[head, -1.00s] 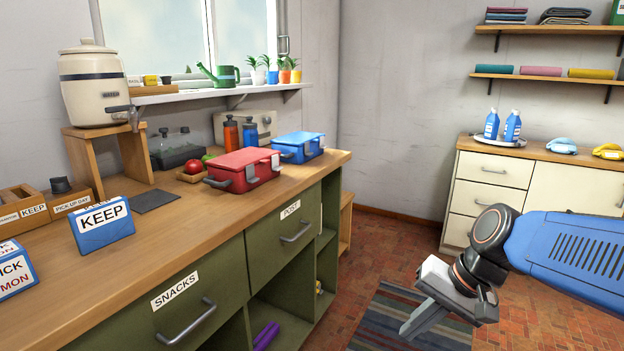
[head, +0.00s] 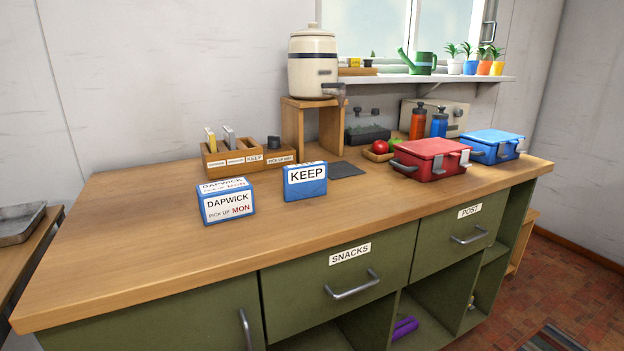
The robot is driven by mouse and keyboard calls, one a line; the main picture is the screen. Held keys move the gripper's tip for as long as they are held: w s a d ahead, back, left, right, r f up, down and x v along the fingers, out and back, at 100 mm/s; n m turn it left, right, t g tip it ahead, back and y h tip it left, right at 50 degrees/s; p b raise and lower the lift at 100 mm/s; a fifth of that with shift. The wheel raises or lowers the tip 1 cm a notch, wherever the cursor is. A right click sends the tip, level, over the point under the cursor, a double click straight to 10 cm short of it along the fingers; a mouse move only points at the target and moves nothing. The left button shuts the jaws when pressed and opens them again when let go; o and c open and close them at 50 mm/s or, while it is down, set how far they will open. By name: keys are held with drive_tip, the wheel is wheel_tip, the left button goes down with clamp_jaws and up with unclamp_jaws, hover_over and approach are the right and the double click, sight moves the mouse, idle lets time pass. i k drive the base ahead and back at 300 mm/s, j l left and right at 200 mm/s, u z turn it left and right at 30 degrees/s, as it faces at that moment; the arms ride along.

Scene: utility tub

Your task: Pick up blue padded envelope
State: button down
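Two blue packets stand on the wooden counter (head: 130,260). The left packet (head: 227,203) is box-like, with white labels reading DAPWICK, PICK UP MON on its front and top. The right packet (head: 305,190) is a slimmer blue upright piece with a white KEEP label on its front. Either could be a padded envelope; I cannot tell for certain from their shape. They stand close together with a small gap between them. My gripper is not in this view.
Behind them stand a wooden organizer (head: 226,163) and a ceramic dispenser (head: 313,68) on a wooden stand. A red box (head: 432,160) and a blue box (head: 492,147) are to the right. The counter's front and left are clear. Below are a SNACKS drawer (head: 330,285) and a POST drawer (head: 450,240).

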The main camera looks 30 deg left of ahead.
sight(302, 181)
drive_tip(key=u, duration=1.3)
